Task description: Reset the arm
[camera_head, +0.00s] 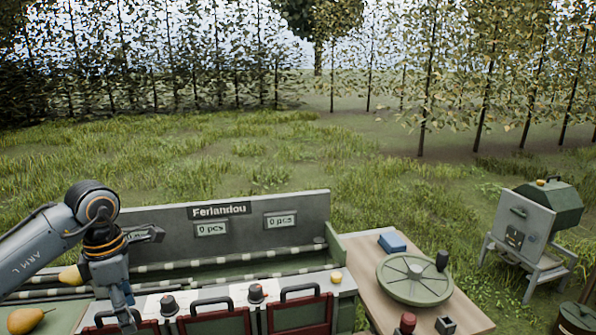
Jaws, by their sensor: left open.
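My left arm (35,255) comes in from the left edge, bends at the elbow and points down. My left gripper (125,312) hangs at its end, open, with nothing seen in it, in front of the sorting machine's front left part. How far it is from the machine's surface I cannot tell. A yellow pear (70,276) shows just left of the wrist. A second yellow pear (25,320) lies at the lower left corner. My right gripper is out of view.
A green-lidded machine (522,222) stands on the grass at right.

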